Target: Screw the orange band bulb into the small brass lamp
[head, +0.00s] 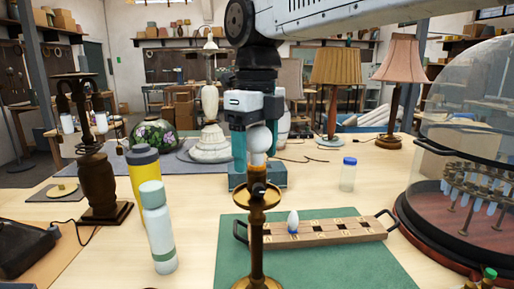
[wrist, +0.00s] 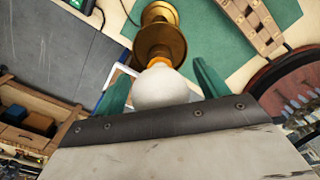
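The orange band bulb (wrist: 161,90) is a white globe with an orange band at its neck. It stands upright, neck down, at the top of the small brass lamp (head: 257,203); how far its thread is in the socket is hidden. The lamp's round brass dish also shows in the wrist view (wrist: 158,42). My gripper (head: 259,143) points down over the bulb. Its two teal fingers stand on either side of the globe. In the wrist view, narrow gaps show between the fingers and the glass, so it looks open around the bulb.
A wooden tray (head: 345,233) on the green mat (head: 222,262) holds a white bulb with a blue band (head: 293,221). A yellow bottle (head: 143,172) and a pale bottle (head: 157,227) stand left of the lamp. A glass dome (head: 468,95) stands right.

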